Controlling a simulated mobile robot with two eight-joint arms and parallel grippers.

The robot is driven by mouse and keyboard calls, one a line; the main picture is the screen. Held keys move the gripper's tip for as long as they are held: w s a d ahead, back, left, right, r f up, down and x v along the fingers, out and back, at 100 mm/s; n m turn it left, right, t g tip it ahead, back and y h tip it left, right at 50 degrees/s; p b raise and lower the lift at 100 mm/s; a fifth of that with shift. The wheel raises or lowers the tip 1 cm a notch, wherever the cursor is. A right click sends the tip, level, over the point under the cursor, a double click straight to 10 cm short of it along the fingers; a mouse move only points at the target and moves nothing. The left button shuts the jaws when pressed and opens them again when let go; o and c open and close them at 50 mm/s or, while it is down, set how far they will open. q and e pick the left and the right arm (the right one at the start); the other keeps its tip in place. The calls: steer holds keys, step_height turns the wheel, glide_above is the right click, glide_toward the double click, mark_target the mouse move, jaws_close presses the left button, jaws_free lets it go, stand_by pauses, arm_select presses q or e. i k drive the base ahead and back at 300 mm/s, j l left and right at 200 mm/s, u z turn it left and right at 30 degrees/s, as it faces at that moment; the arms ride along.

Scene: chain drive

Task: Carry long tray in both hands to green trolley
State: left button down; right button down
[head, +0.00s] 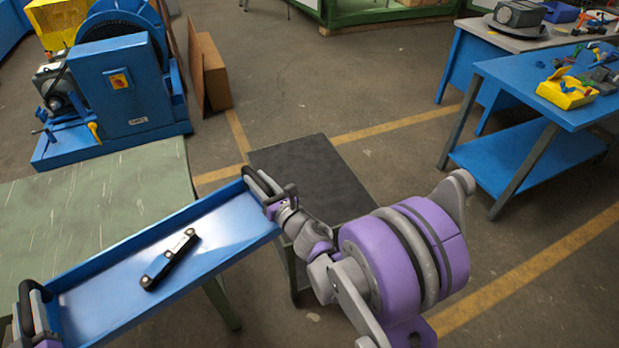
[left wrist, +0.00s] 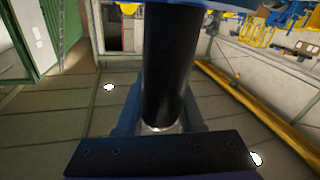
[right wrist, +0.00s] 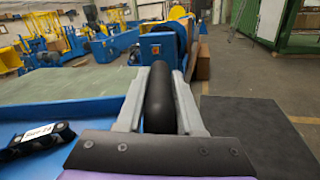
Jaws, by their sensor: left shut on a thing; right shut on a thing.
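The long blue tray (head: 215,223) runs from lower left to upper right in the head view, with a black handle at each end. My left gripper (head: 32,305) is shut on the near-left handle, which fills the left wrist view (left wrist: 165,70). My right gripper (head: 270,192) is shut on the far-right handle, also between the fingers in the right wrist view (right wrist: 158,100). A pale green top (head: 90,210) with green legs and a dark-topped stand (head: 318,178) are beside the tray; I cannot tell which is the trolley.
A blue machine (head: 125,90) stands behind the green top. Brown boards (head: 208,72) lean near it. A blue workbench (head: 520,85) with parts stands at right. Yellow lines (head: 530,265) mark the floor, which is open between the dark stand and the bench.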

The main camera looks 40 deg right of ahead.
mark_target(308, 179)
steer(key=k+l+u, duration=0.1)
steer(key=l, duration=0.35)
steer(key=k+l+u, duration=0.1)
steer(key=l, duration=0.35)
steer(key=k+l+u, duration=0.1)
steer(key=l, duration=0.35)
steer(key=k+l+u, duration=0.1)
steer(key=l, duration=0.35)
steer(key=k+l+u, duration=0.1)
steer(key=l, duration=0.3)
steer(key=k+l+u, duration=0.1)
steer(key=k+l, duration=0.15)
steer(key=l, duration=0.15)
steer(key=k+l+u, duration=0.1)
steer(key=l, duration=0.3)
steer(key=k+l+u, duration=0.1)
steer(key=k+l, duration=0.15)
steer(key=l, duration=0.1)
